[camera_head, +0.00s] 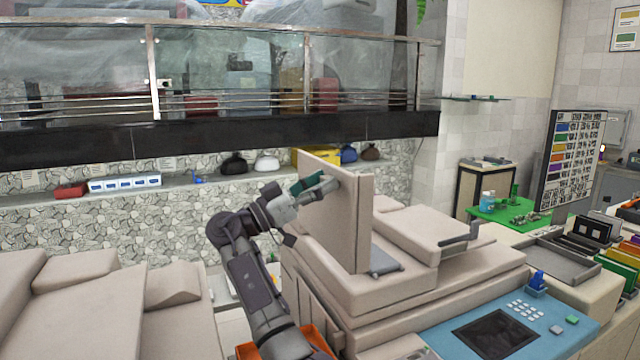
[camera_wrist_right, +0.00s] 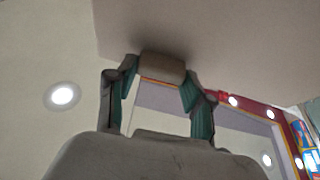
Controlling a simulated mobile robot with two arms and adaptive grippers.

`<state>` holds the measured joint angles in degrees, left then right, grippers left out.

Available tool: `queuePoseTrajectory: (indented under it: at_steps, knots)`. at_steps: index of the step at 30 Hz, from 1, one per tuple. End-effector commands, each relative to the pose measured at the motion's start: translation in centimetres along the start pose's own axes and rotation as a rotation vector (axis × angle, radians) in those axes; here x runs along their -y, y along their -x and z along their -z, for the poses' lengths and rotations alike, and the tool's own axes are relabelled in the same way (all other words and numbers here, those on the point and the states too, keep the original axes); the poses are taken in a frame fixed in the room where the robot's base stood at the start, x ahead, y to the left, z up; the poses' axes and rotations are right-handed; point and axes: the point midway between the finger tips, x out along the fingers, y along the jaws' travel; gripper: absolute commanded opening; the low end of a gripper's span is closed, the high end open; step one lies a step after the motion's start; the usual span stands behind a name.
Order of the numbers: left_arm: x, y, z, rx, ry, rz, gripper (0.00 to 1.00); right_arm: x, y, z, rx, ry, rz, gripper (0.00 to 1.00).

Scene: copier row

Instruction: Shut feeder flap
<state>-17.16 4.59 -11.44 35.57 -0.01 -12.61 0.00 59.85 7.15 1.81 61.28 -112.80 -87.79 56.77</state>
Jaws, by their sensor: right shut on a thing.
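The feeder flap (camera_head: 350,225) is a beige panel standing upright on the copier (camera_head: 400,300), so it is open. My right gripper (camera_head: 322,184) reaches from the left to the upper part of the flap. In the right wrist view, the green-padded fingers of the right gripper (camera_wrist_right: 160,80) sit on both sides of a small beige-brown tab (camera_wrist_right: 163,66) by the flap's face (camera_wrist_right: 225,30) and are shut on it. In the head view the tab is mostly hidden by the fingers. My left gripper is not in view.
A blue control panel (camera_head: 495,335) lies at the copier's front right. A dark crank-like handle (camera_head: 462,238) sits on a raised beige cover right of the flap. Another beige machine (camera_head: 90,310) stands at left. An orange tray (camera_head: 318,342) is beside my right arm.

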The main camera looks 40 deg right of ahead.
Motion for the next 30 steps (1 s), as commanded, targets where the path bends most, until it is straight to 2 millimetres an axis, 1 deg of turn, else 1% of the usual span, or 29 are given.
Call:
queuePoseTrajectory:
  at_steps: [1,3,4,10,14,17,21,30]
  knots:
    - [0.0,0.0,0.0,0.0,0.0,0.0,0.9,0.0,0.0,0.0,0.0,0.0,0.0,0.14]
    - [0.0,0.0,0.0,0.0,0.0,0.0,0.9,0.0,0.0,0.0,0.0,0.0,0.0,0.02]
    - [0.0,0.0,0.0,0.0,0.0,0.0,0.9,0.0,0.0,0.0,0.0,0.0,0.0,0.0]
    - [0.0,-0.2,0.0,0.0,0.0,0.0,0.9,0.0,-0.1,-0.1,0.009,-0.001,0.0,0.0]
    - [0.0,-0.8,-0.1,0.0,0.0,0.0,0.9,0.0,-0.7,-0.3,0.043,-0.003,-0.001,0.0]
    - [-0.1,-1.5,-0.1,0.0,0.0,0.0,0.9,-0.1,-1.6,-0.6,0.091,-0.004,-0.002,0.0]
    - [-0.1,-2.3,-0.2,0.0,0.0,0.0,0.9,-0.1,-3.3,-1.1,0.183,-0.004,-0.002,0.0]
    - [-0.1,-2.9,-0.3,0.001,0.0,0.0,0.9,0.0,-6.8,-2.6,0.384,-0.003,-0.001,0.0]
